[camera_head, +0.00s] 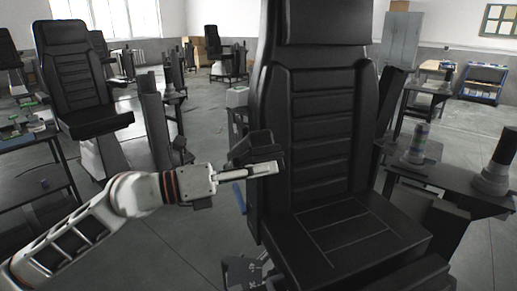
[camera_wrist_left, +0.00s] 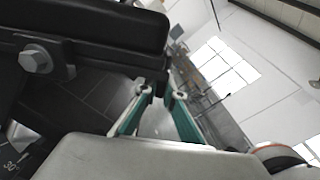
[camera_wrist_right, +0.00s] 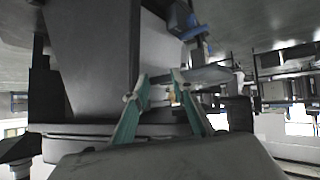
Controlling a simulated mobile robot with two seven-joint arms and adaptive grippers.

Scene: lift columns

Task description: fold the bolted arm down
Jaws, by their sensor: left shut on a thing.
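A black padded seat (camera_head: 325,120) stands upright in the middle of the head view. Its bolted arm (camera_head: 250,147) is a short dark block at the left side of the backrest. In the left wrist view the bolted arm (camera_wrist_left: 95,28) fills the upper left, with a hex bolt (camera_wrist_left: 38,58) on its side. My left gripper (camera_head: 268,168) is shut on the bolted arm; its fingers (camera_wrist_left: 160,95) show by the arm's end, and the contact itself is partly hidden. My right gripper (camera_wrist_right: 160,82) is out of the head view; its fingers are apart, with no held thing clear between them.
A dark table (camera_head: 455,180) with grey upright devices (camera_head: 418,145) stands right of the seat. Another black seat (camera_head: 80,80) and a workbench (camera_head: 30,140) are at the left. Open grey floor (camera_head: 165,240) lies left of the seat. Large grey and dark parts are close to my right gripper.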

